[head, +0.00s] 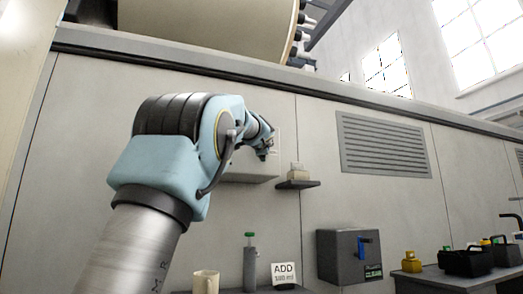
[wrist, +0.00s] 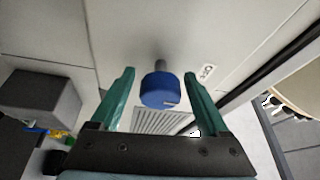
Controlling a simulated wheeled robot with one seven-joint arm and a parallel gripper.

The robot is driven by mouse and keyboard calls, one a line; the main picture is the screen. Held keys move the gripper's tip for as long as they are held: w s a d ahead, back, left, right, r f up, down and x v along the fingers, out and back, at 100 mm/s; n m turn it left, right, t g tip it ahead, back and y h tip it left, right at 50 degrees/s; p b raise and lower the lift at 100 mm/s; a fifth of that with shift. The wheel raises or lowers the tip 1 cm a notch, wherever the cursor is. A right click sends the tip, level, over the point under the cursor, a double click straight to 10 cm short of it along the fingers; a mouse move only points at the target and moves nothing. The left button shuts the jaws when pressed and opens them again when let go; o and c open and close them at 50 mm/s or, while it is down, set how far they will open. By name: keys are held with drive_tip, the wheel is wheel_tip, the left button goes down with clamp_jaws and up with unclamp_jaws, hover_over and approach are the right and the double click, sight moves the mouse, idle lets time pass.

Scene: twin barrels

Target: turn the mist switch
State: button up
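In the wrist view a round blue knob (wrist: 160,90) sits on a short grey shaft coming out of the pale wall panel. I take it to be the mist switch, though I cannot read its label. My gripper (wrist: 159,74) is open, with one teal finger on each side of the knob. Gaps show between the knob and both fingers, so I see no contact. In the head view my gripper (head: 263,153) is small and close to the wall panel; the knob is not visible there.
A small white label (wrist: 207,72) is beside the shaft. Lower down are a mug (head: 206,283), a bottle (head: 250,268) and a dark box (head: 340,262) with a blue lever.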

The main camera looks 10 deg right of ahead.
drive_tip(key=b+v, duration=0.5)
drive_tip(key=v, duration=0.5)
drive_tip(key=shift+s, duration=0.4)
drive_tip(key=shift+a, duration=0.1)
